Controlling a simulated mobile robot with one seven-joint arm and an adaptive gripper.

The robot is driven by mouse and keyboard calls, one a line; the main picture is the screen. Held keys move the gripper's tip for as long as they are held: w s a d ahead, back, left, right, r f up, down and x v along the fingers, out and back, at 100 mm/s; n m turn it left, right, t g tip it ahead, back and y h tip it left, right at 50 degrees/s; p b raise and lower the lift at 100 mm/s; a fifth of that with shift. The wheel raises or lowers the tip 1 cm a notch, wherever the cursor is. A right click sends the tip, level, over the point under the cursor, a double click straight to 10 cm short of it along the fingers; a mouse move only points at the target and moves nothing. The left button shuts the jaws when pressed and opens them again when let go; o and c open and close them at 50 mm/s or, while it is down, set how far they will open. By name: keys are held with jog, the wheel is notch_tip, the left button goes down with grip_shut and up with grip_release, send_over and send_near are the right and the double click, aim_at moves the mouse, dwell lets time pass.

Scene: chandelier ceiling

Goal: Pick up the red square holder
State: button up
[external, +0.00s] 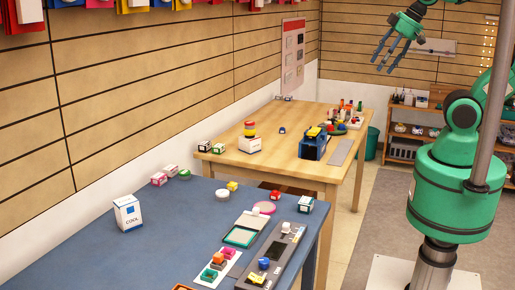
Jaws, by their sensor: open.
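My gripper (385,58) is at the upper right, raised well above the tables. Its blue fingers are spread, with nothing between them. I cannot tell for sure which thing is the red square holder. An orange-red edge (182,287) shows at the bottom border, mostly cut off. My gripper is far from all of these.
The blue table (80,250) also holds a white box (128,213), a green-rimmed tray (240,236) and a grey panel (272,256). The wooden table (285,125) behind carries a blue device (313,145) and several bottles. The blue table's left part is mostly clear.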

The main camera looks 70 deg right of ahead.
jog(key=w, duration=0.1)
jog(key=m+g, duration=0.5)
jog(key=g, duration=0.1)
send_over(275, 193)
jog(key=d, duration=0.1)
notch_tip(275, 193, down, 33)
jog(key=shift+w, duration=0.15)
jog(key=shift+f, duration=0.1)
jog(key=shift+f+b, duration=0.5)
jog(key=shift+f, duration=3.75)
jog(key=shift+f, duration=0.1)
